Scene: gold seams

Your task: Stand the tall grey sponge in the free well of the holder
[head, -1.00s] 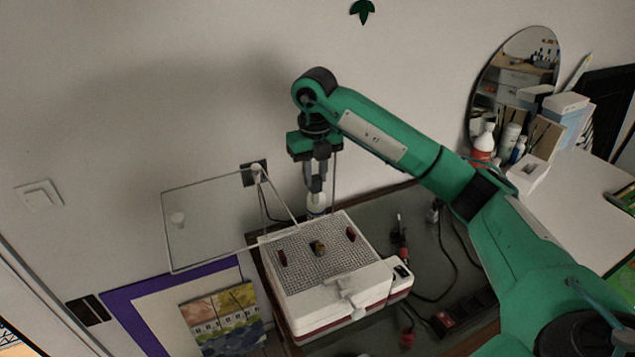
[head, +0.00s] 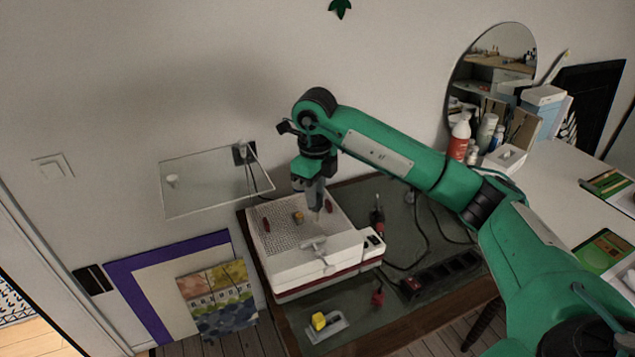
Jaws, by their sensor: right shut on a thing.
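My right gripper (head: 315,207) points down over the right part of the white box's perforated top. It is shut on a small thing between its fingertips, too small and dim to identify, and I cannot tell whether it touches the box. No tall grey sponge can be made out clearly. A light grey tray-like piece (head: 335,328), possibly the holder, lies on the dark table near its front edge with a yellow block (head: 318,321) on it. I cannot make out its wells. My left gripper is out of view.
The white box (head: 300,262) carries small red and orange pieces. A glass shelf (head: 215,185) juts from the wall at left. Cables and a black power strip (head: 440,276) lie right of the box. Bottles and a round mirror stand behind at right.

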